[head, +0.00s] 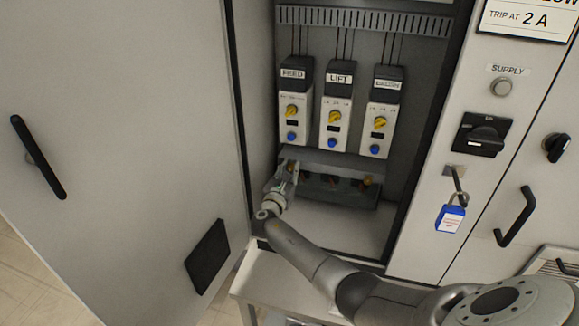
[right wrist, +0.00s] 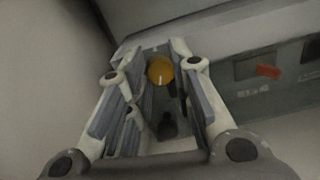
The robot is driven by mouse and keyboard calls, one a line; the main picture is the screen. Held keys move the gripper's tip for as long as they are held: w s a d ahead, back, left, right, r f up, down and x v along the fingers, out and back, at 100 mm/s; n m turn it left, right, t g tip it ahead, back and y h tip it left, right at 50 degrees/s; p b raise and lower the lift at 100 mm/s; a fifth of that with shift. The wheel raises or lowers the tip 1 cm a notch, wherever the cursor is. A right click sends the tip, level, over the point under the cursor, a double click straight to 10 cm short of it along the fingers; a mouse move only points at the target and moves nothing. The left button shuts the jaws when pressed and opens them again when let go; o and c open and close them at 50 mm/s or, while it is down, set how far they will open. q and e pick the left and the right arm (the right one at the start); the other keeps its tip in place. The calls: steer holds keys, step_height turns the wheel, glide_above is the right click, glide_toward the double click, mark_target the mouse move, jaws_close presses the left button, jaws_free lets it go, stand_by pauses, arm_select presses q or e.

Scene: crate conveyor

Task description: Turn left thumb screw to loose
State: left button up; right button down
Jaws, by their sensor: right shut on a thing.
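The left thumb screw (right wrist: 160,70) is a round brass-yellow knob with a pale mark on its face, seen in the right wrist view. My right gripper (head: 289,166) reaches into the open cabinet at the left end of the grey block (head: 335,193), and its fingers hide that screw in the head view. In the right wrist view the fingers of my right gripper (right wrist: 163,62) stand on both sides of the knob, shut on it. Another brass screw (head: 367,180) shows at the block's right end. My left gripper is out of view.
Several modules, one a LIFT unit (head: 336,108), with yellow knobs and blue buttons hang above the block. The open cabinet door (head: 130,130) stands at the left. A blue padlock (head: 450,218) hangs on the right panel. The cabinet floor is clear.

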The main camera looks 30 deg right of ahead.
steer(key=n+p, duration=0.1)
steer(key=n, duration=0.2)
steer(key=shift+a, duration=0.1)
steer(key=shift+f+n+p, duration=0.1)
steer(key=shift+n+p, duration=0.35)
steer(key=shift+n, duration=0.05)
steer(key=shift+f, duration=0.1)
steer(key=c, duration=1.3)
jaws_free()
steer(key=v, duration=1.2)
